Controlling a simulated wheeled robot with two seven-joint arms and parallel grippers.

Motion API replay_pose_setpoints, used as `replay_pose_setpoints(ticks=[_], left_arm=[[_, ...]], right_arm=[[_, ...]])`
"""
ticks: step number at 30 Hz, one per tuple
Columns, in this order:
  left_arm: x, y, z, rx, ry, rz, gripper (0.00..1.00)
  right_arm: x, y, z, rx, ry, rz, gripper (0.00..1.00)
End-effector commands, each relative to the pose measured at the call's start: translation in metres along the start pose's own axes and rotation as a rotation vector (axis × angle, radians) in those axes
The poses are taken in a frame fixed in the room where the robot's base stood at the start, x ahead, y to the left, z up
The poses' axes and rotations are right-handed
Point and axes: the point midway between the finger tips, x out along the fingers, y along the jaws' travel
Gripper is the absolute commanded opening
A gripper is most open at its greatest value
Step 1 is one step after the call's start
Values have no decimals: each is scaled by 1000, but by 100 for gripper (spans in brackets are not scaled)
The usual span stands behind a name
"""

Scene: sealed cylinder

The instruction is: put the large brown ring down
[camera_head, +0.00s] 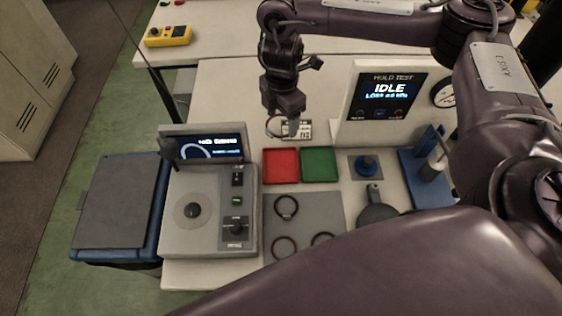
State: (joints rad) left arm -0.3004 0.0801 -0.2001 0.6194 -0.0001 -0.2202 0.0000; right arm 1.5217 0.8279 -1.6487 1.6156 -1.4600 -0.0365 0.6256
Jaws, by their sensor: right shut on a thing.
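My right gripper (291,122) hangs pointing down behind the red tray (281,166) and green tray (319,164). It is shut on a thin dark ring, the large brown ring (268,127), whose curve shows at the left of the fingers. The rest of the ring is hidden by the gripper, and its colour is hard to tell. A small white label card (305,128) shows behind the fingertips. Both trays look empty. My left gripper is not in view.
Several other rings, one black (286,217) and one reddish brown (284,256), lie on the grey mat (309,211). The hold test display (385,97) reads IDLE. A grey device (209,250) stands at left, a blue stand (408,178) at right.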

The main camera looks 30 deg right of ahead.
Motion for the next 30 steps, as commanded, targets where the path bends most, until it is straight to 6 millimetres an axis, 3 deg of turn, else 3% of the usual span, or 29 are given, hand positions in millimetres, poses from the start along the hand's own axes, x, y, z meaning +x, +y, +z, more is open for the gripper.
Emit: replay_pose_setpoints(ticks=[3, 13, 30], left_arm=[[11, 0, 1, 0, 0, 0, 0], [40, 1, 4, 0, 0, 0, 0], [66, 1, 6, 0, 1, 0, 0]], right_arm=[[36, -3, -1, 3, 3, -9, 43], [123, -2, -1, 5, 3, -7, 43], [186, 0, 0, 3, 1, -2, 43]])
